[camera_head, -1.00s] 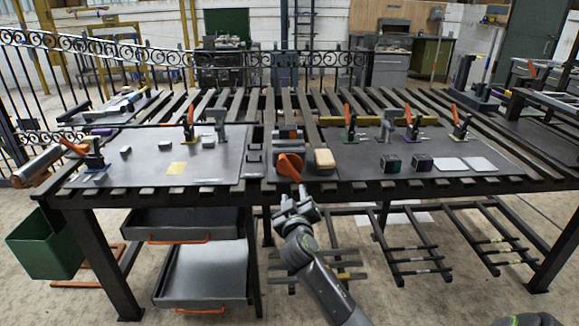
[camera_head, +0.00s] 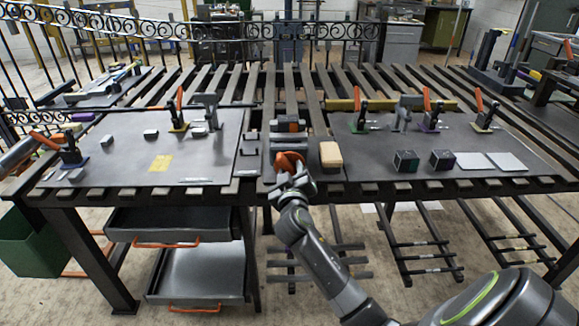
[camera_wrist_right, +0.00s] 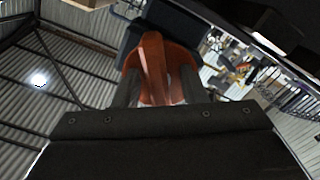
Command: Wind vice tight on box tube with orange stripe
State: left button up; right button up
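The vice (camera_head: 288,142) stands at the front edge of the table, in the middle. Its orange handle (camera_head: 289,161) faces me and also shows in the right wrist view (camera_wrist_right: 152,70). My right gripper (camera_head: 294,176) is at the handle. In the wrist view its two fingers straddle the raised bar of the handle, with visible gaps beside the bar, so it looks open. A dark grey piece (camera_head: 287,124) sits at the vice's top; I cannot make out an orange stripe or tell whether it is the box tube.
A tan block (camera_head: 330,155) stands just right of the vice. Dark cubes (camera_head: 405,161) and pale plates are farther right. Toggle clamps with orange levers stand on both mats. The left mat (camera_head: 110,175) has small blocks and a yellow square.

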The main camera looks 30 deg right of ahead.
jog(key=shift+s+a+r, duration=0.1)
jog(key=shift+s+a, duration=0.05)
jog(key=shift+s, duration=0.05)
jog(key=shift+c, duration=0.5)
grip_shut()
pick_arm(q)
jog(key=shift+s+a, duration=0.2)
jog(key=shift+s, duration=0.1)
jog(key=shift+f, duration=0.15)
pick_arm(e)
jog(key=shift+f+m+b, duration=0.25)
jog(key=shift+m+b, duration=0.85)
jog(key=shift+b, duration=0.15)
jog(key=shift+w+m+b, duration=0.1)
jog(key=shift+m+b, duration=0.85)
jog(key=shift+m, duration=0.15)
jog(key=shift+r+m+b, duration=0.1)
jog(key=shift+m+b, duration=0.65)
jog(key=shift+m, duration=0.85)
pick_arm(q)
jog(key=shift+w+f, duration=0.35)
jog(key=shift+f, duration=0.45)
jog(key=shift+w+f, duration=0.3)
jog(key=shift+f, duration=0.5)
jog(key=shift+w+f, duration=0.35)
jog(key=shift+f, duration=0.45)
pick_arm(e)
jog(key=shift+r, duration=0.1)
